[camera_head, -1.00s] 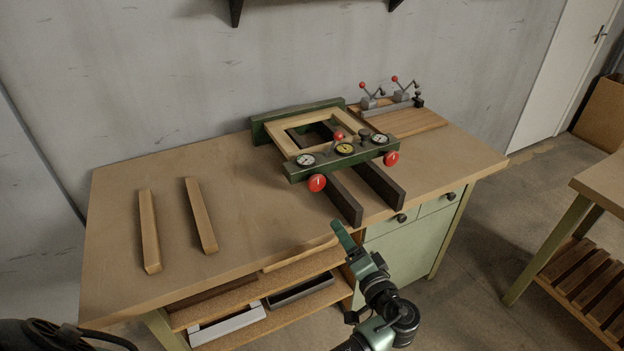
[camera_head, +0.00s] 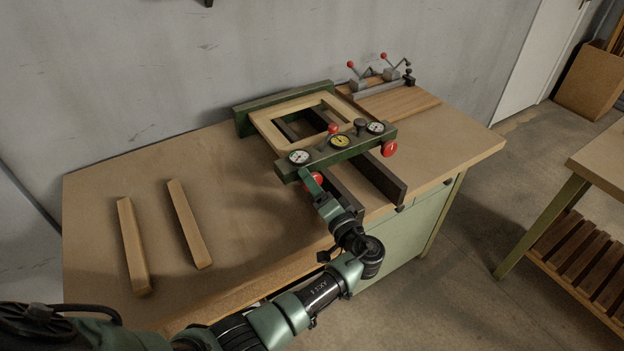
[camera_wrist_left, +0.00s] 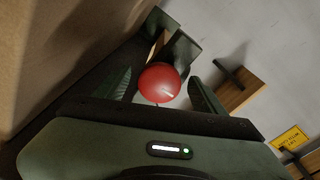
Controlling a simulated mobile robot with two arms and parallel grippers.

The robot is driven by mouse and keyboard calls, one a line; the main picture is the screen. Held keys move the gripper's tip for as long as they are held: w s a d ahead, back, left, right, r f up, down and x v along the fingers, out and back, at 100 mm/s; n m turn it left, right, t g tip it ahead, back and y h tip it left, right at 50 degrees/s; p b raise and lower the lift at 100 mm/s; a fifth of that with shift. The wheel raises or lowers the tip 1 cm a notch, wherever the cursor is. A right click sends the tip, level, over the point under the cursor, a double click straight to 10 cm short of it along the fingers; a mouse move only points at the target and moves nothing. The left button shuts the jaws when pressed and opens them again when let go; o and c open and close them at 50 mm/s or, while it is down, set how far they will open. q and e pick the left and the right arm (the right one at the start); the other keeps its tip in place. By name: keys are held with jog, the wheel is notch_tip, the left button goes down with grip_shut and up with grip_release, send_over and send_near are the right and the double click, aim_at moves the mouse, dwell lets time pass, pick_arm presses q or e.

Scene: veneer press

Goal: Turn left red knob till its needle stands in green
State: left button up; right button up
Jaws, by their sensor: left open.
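The left red knob (camera_head: 314,180) is on the front of the green press beam (camera_head: 336,153), partly hidden by my left gripper (camera_head: 310,184). The left dial (camera_head: 299,157) sits above it on the beam; its needle is too small to read. In the left wrist view the red knob (camera_wrist_left: 159,83) shows between the two fingers of my left gripper (camera_wrist_left: 160,88). The fingers are apart, one on each side of the knob, and I cannot tell whether either touches it. My right gripper is not in view.
Two wooden strips (camera_head: 188,222) lie on the bench's left. Dark rails (camera_head: 381,181) jut out forward.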

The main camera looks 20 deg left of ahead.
pick_arm(q)
jog(key=shift+w+a, duration=0.3)
jog(key=shift+a, duration=0.05)
jog(key=shift+w+a, duration=0.1)
jog(key=shift+c, duration=0.7)
jog(key=c, duration=1.2)
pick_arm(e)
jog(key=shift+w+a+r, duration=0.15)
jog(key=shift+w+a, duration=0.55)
